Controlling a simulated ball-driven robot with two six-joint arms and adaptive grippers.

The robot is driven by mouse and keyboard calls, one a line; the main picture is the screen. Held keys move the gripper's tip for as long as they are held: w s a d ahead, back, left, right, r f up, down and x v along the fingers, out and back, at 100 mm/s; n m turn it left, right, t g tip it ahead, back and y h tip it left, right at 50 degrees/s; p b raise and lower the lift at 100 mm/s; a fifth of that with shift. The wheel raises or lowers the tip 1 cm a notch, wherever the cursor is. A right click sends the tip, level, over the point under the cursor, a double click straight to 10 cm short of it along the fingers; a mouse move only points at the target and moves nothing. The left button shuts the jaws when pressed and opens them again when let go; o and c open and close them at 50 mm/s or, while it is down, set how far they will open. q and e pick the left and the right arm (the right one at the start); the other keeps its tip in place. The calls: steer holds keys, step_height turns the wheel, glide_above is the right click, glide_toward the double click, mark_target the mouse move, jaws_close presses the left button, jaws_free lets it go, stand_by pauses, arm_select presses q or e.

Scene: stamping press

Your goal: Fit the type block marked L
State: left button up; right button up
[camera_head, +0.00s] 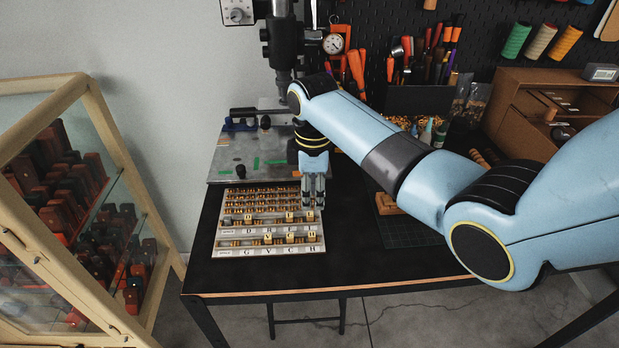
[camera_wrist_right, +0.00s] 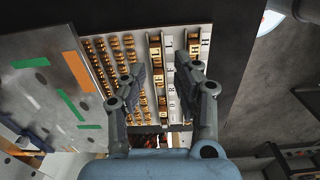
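A pale type tray (camera_head: 268,246) lies on the black table, with small brass pieces in its back rows and cream type blocks (camera_head: 267,239) in its lettered front rows. In the right wrist view the tray (camera_wrist_right: 177,90) has letter labels along its rows. My right gripper (camera_head: 313,203) points down over the tray's right end. In the right wrist view its fingers (camera_wrist_right: 162,82) are spread apart with nothing visibly held. My left gripper is out of view.
The press column (camera_head: 284,50) stands behind the tray over a grey metal plate (camera_head: 225,170) with green marks. A dark cutting mat (camera_head: 405,232) lies to the right, below my arm. A glass-sided cabinet (camera_head: 100,100) stands left of the table. Tools hang behind.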

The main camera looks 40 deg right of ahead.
mark_target(310, 214)
steer(key=shift+w+r+n, duration=0.3)
steer(key=shift+w+r, duration=0.1)
steer(key=shift+w, duration=0.05)
steer(key=shift+f, duration=0.45)
step_height(310, 214, down, 5)
steer(key=b, duration=0.3)
steer(key=shift+f+b, duration=0.45)
steer(key=shift+f, duration=0.45)
jaws_close()
steer(key=shift+r, duration=0.15)
